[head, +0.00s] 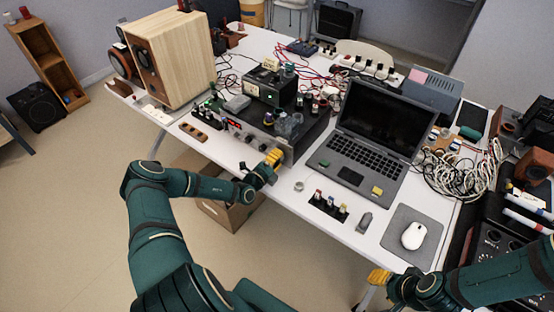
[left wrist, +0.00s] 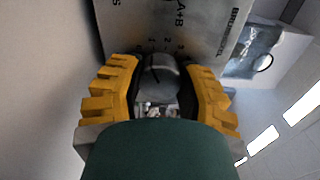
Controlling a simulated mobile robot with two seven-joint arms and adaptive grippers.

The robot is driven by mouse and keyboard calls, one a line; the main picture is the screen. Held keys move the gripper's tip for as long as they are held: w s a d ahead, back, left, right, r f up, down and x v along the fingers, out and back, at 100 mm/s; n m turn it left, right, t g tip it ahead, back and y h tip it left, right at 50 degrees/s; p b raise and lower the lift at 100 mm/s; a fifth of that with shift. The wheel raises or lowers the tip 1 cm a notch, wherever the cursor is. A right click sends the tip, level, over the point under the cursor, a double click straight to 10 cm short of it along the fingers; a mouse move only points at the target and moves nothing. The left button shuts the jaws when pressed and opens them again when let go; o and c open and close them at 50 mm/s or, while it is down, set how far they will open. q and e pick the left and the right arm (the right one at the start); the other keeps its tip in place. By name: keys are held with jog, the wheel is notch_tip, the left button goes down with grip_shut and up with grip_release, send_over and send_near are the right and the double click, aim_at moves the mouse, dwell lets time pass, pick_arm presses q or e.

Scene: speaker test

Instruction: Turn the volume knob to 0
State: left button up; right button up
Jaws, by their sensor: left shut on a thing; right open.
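The amplifier (head: 262,134) is a silver-fronted box near the table's front edge. Its front panel (left wrist: 200,22) fills the top of the left wrist view, with printed numbers and an "A+B" label. My left gripper (head: 272,160) is at the right part of this panel. In the left wrist view my left gripper (left wrist: 160,88) has its yellow fingers closed on both sides of a round silver knob (left wrist: 160,75) with a dark pointer line. The fingers hide the knob in the head view. My right gripper (head: 380,277) is open and empty, low beyond the table's front edge.
A laptop (head: 368,138) stands right of the amplifier. A wooden speaker (head: 178,60) stands at the left. A white mouse (head: 414,235) lies on a grey pad. Small connectors (head: 328,204) lie near the front edge. Cables and electronics crowd the back.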

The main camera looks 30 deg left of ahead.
pick_arm(q)
jog(key=shift+n+b, duration=0.3)
jog(key=shift+n, duration=1.7)
jog(key=o, duration=1.2)
jog(key=s+a, duration=0.1)
jog(key=s, duration=1.1)
